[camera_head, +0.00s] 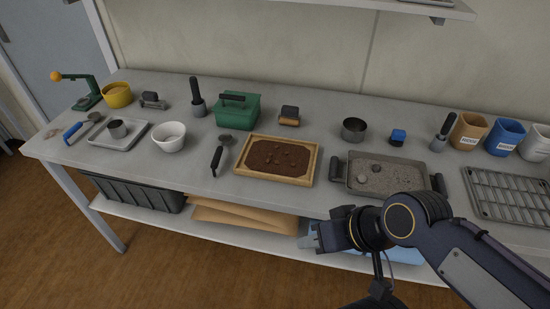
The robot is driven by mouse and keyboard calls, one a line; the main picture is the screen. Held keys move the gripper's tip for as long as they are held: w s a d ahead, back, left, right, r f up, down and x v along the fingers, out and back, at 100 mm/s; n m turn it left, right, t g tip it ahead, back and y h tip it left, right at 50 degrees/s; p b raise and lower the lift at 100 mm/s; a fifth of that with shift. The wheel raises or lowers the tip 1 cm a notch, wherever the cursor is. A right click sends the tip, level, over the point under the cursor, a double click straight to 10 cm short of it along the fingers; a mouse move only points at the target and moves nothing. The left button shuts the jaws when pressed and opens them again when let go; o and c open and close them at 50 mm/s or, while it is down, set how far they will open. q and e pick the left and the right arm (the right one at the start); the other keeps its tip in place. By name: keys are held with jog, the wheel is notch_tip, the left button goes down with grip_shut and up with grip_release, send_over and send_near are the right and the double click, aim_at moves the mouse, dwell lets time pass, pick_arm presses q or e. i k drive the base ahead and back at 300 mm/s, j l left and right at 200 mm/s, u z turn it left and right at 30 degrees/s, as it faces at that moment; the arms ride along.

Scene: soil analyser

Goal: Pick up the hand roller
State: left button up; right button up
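A small item with a dark top grip and a grey, cylinder-like body (152,101) lies at the back left of the bench, between the yellow tub and an upright black-handled tool. It looks most like the hand roller, but it is too small to be sure. My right gripper (311,237) is low at the front edge of the bench, below the soil tray and far to the right of that item. It touches nothing on the bench. Its fingers are too small to tell their opening. My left gripper is not in view.
The grey bench (330,199) is crowded. A wooden soil tray (316,163), white bowl (170,138), green box (238,112) and yellow tub (117,96) stand on it. A metal tray (393,161) and wire rack (506,196) are at right. A shelf below holds a black crate (137,194).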

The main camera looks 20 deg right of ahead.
aim_at(290, 116)
jog(key=i+j+z, duration=0.1)
jog(key=i, duration=0.25)
jog(key=i+j+z, duration=0.1)
jog(key=i, duration=0.3)
jog(key=i+j, duration=0.2)
jog(key=i, duration=0.15)
jog(key=z, duration=0.05)
